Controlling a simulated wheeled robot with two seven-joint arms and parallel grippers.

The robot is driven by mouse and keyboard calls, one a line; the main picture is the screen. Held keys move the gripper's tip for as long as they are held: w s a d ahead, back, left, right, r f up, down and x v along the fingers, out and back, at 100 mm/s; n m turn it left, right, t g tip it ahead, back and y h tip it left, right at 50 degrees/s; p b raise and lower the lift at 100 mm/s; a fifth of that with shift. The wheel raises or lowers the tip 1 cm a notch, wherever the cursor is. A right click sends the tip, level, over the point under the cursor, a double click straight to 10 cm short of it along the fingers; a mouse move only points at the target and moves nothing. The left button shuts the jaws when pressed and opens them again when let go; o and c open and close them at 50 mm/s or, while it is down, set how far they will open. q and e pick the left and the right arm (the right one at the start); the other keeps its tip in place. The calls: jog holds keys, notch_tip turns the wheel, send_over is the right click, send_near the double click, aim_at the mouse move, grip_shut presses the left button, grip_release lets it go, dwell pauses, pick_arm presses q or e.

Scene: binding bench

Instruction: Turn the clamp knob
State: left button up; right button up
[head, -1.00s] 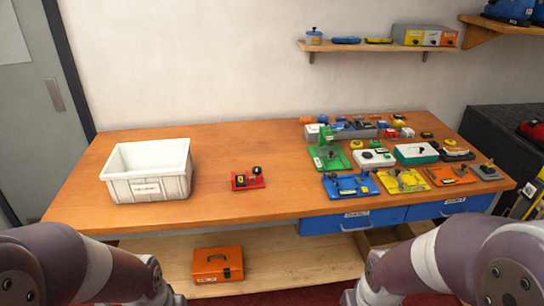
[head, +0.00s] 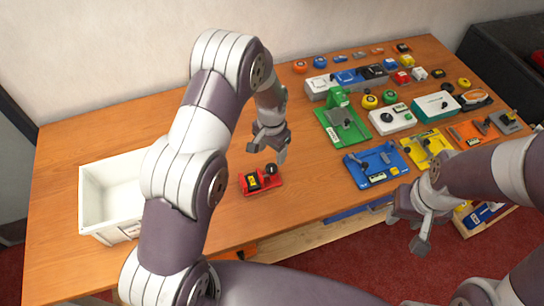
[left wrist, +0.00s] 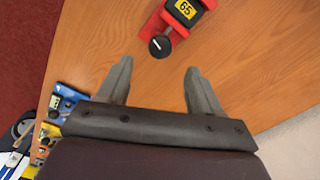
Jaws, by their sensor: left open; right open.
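The clamp is a small red device (head: 262,186) with a yellow-and-black label and a black knob (head: 271,169) at its right end. It lies on the wooden bench right of the white bin. In the left wrist view the black knob (left wrist: 160,46) shows a pale line across its top, and the label reads 65. My left gripper (head: 266,156) is open and empty above and just behind the clamp; in the left wrist view its fingers (left wrist: 160,80) are apart, with the knob beyond their tips. My right gripper (head: 418,232) is open and empty in front of the bench's front edge.
A white bin (head: 92,200) stands at the left, partly hidden by my left arm. Several coloured devices, among them a green one (head: 328,126) and a blue one (head: 368,168), crowd the right side. Bare wood (head: 312,190) lies between the clamp and these.

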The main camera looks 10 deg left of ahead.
aim_at(271, 167)
pick_arm(q)
notch_tip(271, 167, down, 7)
jog(key=shift+w+r+p, duration=0.1)
jog(key=shift+w+p, duration=0.05)
jog(key=shift+p, duration=0.65)
jog(key=shift+f, duration=0.35)
jog(key=c, duration=1.1)
